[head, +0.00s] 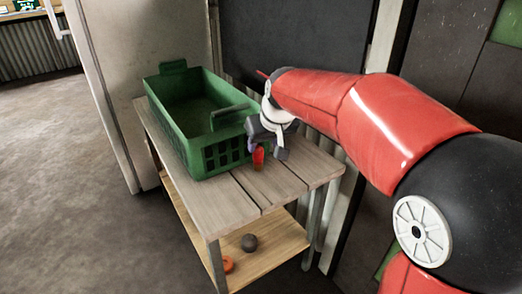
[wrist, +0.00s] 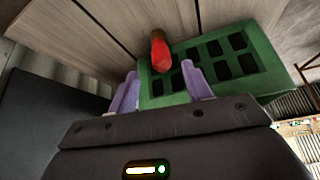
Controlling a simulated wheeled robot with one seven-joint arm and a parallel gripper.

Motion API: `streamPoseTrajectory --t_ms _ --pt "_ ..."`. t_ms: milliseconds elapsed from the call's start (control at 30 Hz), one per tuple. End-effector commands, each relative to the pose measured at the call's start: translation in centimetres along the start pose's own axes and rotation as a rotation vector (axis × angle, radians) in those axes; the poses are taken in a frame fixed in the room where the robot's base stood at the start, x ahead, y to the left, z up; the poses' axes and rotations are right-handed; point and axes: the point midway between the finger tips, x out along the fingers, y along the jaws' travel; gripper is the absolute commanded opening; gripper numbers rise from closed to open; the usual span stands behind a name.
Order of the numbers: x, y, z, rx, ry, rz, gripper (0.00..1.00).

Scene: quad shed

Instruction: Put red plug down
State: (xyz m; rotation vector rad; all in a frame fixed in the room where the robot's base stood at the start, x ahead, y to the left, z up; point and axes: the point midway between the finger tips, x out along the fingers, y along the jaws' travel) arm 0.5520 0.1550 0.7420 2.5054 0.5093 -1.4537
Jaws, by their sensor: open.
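The red plug (head: 258,157) is on the slatted wooden top of the small table (head: 222,195), close to the front right of the green crate. It also shows in the wrist view (wrist: 160,50), just beyond the gap between my fingertips and in front of the crate's slotted wall. My gripper (head: 267,150) is open above the table beside the crate, its purple fingers apart with the plug between or just past their tips. In the wrist view my gripper (wrist: 159,70) shows a clear gap on both sides of the plug.
The green crate (head: 222,159) fills the table's back left, its handle near my wrist. A dark ball (head: 249,242) and an orange ring-like object (head: 228,264) lie on the lower shelf. A wall stands close behind the table. The floor at left is clear.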

Motion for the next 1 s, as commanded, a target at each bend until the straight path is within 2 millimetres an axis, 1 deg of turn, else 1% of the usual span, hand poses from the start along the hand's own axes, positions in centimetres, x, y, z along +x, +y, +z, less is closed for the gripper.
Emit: streamPoseTrajectory --t_ms 33,200,333,500,567,667,733,767,800,867,900,967,1000 --pt "-1.3 0.0 -0.1 0.0 0.004 0.001 0.5" --pt "-3.9 0.0 -0.1 0.0 0.002 0.0 0.5" --pt "-5.0 0.0 0.0 -0.001 0.001 0.0 0.5" --pt "-5.3 0.0 0.1 0.001 -0.001 0.001 0.5" --pt "-5.7 0.2 0.6 0.008 0.0 0.005 0.5" --pt "-7.3 1.2 3.0 0.04 0.0 0.025 0.5" --pt "-8.9 2.1 6.0 0.077 -0.003 0.048 0.5" --pt "-9.6 2.4 7.6 0.097 -0.004 0.059 0.5" --pt "-10.5 2.9 9.9 0.125 -0.006 0.074 0.5" --pt "-11.5 3.4 13.5 0.168 -0.009 0.098 0.5" --pt "-12.0 3.6 15.8 0.195 -0.012 0.113 0.5" --pt "-12.6 3.8 19.1 0.234 -0.014 0.135 0.5" --pt "-12.7 3.8 21.2 0.257 -0.016 0.147 0.5"
